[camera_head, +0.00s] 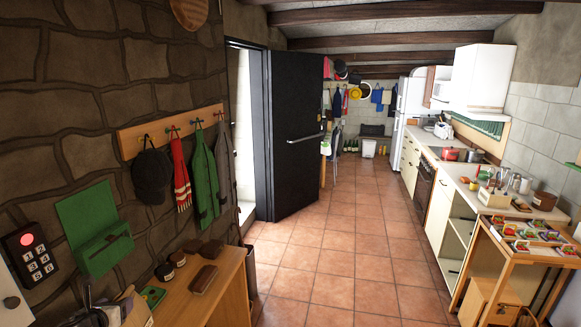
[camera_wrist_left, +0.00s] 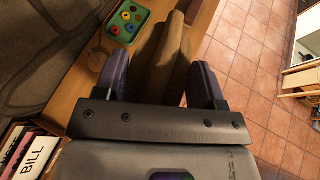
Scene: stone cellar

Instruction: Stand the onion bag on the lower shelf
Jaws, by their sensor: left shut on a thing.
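My left gripper (camera_wrist_left: 160,80) is shut on a tan-brown, bag-like thing, which I take to be the onion bag (camera_wrist_left: 163,50). The bag sits between the two purple-grey fingers, over the wooden bench, and no onions show in it. In the head view the gripper (camera_head: 100,312) is partly cut off at the lower left, with the tan bag (camera_head: 137,310) beside it. I cannot tell if the bag touches the bench. An open-fronted cabinet (camera_head: 456,240) with shelves stands on the right under the counter; which shelf the task names is unclear. My right gripper is not in view.
A small table (camera_head: 500,262) with packets stands at right. The tiled floor (camera_head: 345,255) is clear between them.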

